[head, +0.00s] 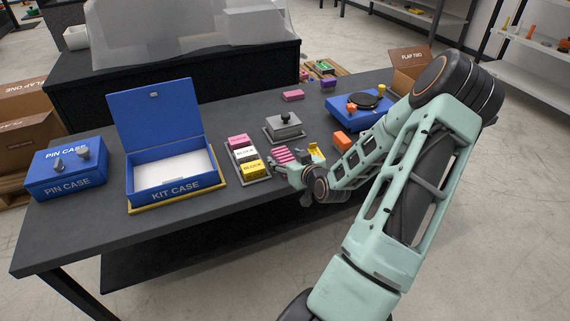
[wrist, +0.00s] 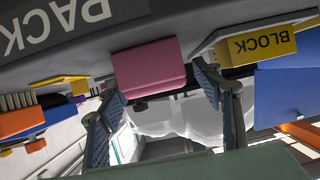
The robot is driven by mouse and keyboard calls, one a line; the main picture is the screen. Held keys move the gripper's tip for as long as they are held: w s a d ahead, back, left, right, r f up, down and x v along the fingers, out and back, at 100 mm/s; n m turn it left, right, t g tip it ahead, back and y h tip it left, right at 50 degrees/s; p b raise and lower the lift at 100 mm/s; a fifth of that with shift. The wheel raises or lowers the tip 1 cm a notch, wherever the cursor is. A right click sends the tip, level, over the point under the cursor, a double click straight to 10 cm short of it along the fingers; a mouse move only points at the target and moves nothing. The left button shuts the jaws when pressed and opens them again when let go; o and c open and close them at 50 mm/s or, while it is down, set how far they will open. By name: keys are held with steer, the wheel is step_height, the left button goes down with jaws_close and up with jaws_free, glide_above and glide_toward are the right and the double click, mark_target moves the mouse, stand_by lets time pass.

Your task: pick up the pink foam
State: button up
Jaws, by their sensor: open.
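The pink foam (head: 288,156), a ridged pink piece, lies near the table's front edge, right of the block tray. In the wrist view, which is upside down, a pink piece (wrist: 150,68) that appears to be this foam sits between and beyond my finger tips. My gripper (head: 284,173) is low at the front edge, just in front of the foam and partly hiding it. In the wrist view, my gripper (wrist: 162,88) has its two fingers apart with nothing held. I cannot tell whether the fingers touch the foam.
The tray with a pink, white and yellow block (head: 250,168) stands close left. A grey knobbed block (head: 285,127) is behind the foam. A yellow piece (head: 316,150) and an orange block (head: 341,139) lie right. The open kit case (head: 160,178) is farther left.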

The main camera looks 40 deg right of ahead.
steer(key=shift+w+f, duration=0.1)
steer(key=shift+w, duration=0.25)
steer(key=shift+c, duration=0.4)
steer(key=c, duration=0.9)
steer(key=shift+o, duration=0.2)
steer(key=shift+d, duration=0.1)
